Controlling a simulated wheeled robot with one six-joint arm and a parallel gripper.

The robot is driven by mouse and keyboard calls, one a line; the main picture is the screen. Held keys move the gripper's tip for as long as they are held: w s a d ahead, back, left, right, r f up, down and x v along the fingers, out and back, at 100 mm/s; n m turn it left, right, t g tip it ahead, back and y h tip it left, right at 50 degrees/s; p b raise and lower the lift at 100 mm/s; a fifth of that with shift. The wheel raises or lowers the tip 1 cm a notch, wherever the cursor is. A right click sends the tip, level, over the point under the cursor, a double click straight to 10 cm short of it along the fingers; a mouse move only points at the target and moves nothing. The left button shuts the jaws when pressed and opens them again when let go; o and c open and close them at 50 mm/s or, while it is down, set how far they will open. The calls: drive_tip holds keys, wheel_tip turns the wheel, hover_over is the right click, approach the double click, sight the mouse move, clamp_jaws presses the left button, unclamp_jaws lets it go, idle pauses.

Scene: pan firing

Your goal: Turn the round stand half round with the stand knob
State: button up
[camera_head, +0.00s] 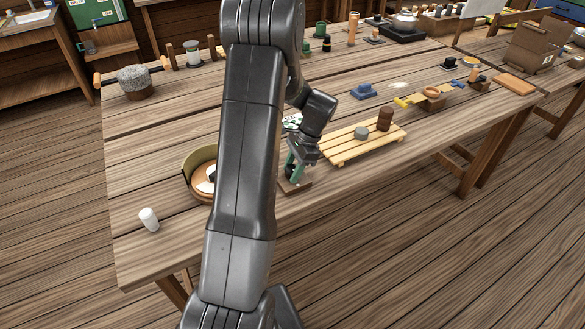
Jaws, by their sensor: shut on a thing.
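The round stand (200,197) appears to be the copper-brown disc at the table's left front, inside a curved olive wall (203,156). My arm hides its right part, and I cannot make out the stand knob. My gripper (295,171) is to the right of the stand, low over the table and pointing down. It is shut on what looks like a green upright piece (289,165) above a small brown base (296,187). The exact contact is too small to tell.
A yellow slatted rack (345,151) with a grey-green pot (361,133) and a brown cylinder (385,118) stands close right of my gripper. A white cylinder (149,219) is at the left front corner. The left middle table is clear.

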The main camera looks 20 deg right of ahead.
drive_tip(key=shift+m, duration=0.6)
drive_tip(key=shift+m+t, duration=0.3)
drive_tip(key=o, duration=1)
drive_tip(key=shift+c, duration=0.2)
drive_tip(key=w+v, duration=0.1)
drive_tip(key=v, duration=1.2)
drive_tip(key=shift+s+d+r+b, duration=0.15)
drive_tip(key=shift+s+r+b, duration=0.25)
drive_tip(key=shift+s, duration=0.1)
